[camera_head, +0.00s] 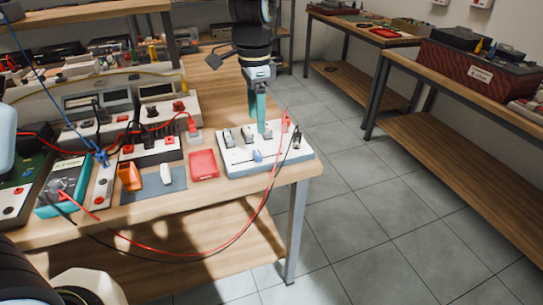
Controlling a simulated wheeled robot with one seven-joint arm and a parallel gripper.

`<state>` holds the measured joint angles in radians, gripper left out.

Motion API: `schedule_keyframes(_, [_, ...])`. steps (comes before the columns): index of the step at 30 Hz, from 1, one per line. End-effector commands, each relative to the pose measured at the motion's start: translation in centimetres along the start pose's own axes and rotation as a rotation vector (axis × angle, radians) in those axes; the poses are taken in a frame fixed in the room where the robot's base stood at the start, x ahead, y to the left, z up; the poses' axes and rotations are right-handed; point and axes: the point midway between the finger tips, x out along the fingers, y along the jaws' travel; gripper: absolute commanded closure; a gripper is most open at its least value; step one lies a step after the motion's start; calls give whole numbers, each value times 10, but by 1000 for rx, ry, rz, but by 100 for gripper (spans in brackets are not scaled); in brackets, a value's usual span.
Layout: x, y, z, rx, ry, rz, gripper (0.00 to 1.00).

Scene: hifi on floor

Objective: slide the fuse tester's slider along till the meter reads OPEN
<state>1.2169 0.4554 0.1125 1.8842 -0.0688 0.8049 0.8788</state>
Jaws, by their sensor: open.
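The fuse tester appears to be the white box (233,166) at the table's right front corner, with several small fittings on top. A small blue knob (257,156), likely its slider, sits near its front edge. A red lead's clip (286,122) and a black one (297,137) are at its right end. The teal meter (62,185) lies at the far left; its display is too small to read. My gripper (261,128) points down with teal fingers just above or at the box's back fittings, behind the blue knob. Contact cannot be told. Its fingers overlap in this view.
A red tray (203,165) lies left of the box, beside a grey mat (176,190) with an orange and a white piece. Red and black leads droop over the table's front edge. Instruments (160,110) crowd the back left. Open floor lies to the right.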

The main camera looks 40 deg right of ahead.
Motion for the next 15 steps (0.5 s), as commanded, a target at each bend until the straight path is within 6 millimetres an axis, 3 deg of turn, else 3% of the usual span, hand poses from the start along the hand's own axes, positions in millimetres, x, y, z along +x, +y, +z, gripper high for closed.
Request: schedule_keyframes(15, [85, 1, 2, -4, -4, 3, 32])
